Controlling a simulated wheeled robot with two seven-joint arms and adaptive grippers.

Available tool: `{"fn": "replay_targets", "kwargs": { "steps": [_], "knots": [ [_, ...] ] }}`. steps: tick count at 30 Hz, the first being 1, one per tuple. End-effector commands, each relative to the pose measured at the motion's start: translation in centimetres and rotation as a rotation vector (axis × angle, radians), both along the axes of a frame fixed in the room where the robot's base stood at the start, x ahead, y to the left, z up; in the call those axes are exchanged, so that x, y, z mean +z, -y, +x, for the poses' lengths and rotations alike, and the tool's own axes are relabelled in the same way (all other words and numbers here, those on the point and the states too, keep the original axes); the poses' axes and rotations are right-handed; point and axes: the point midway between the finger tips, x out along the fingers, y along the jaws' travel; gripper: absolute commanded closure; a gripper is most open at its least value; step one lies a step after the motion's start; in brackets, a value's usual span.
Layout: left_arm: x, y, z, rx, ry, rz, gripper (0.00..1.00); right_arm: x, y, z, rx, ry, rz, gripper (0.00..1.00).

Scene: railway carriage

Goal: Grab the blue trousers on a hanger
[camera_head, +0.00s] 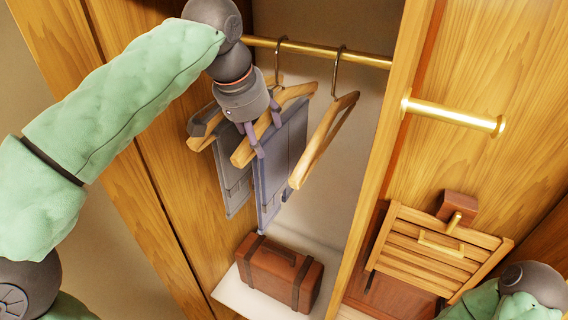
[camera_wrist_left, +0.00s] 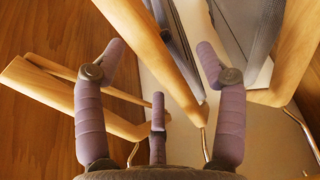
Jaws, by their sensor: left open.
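The blue trousers (camera_head: 285,155), a muted blue-grey, hang from the middle wooden hanger (camera_head: 299,91) on a brass rail. My left gripper (camera_head: 262,136) is open, with its purple fingers around the wooden bar of that hanger. In the left wrist view the hanger's bar (camera_wrist_left: 152,42) runs between the spread fingers of my left gripper (camera_wrist_left: 160,62); I cannot tell whether they touch it. Greyer trousers (camera_head: 234,180) hang on the hanger to the left, partly hidden. My right gripper is not in view.
An empty wooden hanger (camera_head: 322,143) hangs close on the right. The brass rail (camera_head: 320,50) crosses above. A brown suitcase (camera_head: 279,270) stands on the white shelf (camera_head: 236,298) below. Wooden walls enclose both sides; a slatted folding seat (camera_head: 430,250) is at the right.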

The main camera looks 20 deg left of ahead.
Motion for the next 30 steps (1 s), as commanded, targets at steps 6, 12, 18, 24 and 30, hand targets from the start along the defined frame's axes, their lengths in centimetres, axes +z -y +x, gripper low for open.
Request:
{"fn": "replay_targets", "kwargs": {
  "steps": [6, 12, 18, 24, 30],
  "knots": [
    [0.0, 0.5, 3.3, 0.000, 0.000, 0.000, 0.29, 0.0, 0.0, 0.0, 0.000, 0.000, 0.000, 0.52],
    [0.1, 0.7, 5.0, 0.001, 0.002, -0.001, 0.29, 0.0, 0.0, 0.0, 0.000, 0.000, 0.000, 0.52],
    [-0.5, 0.7, 5.5, 0.000, 0.001, 0.000, 0.29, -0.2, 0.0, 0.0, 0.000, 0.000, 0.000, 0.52],
    [-2.9, 0.9, 6.3, 0.000, 0.000, 0.000, 0.29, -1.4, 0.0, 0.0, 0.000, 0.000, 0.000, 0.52],
    [-4.7, 1.0, 7.1, 0.000, 0.001, 0.000, 0.29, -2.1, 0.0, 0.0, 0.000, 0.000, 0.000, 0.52]
  ]
}}
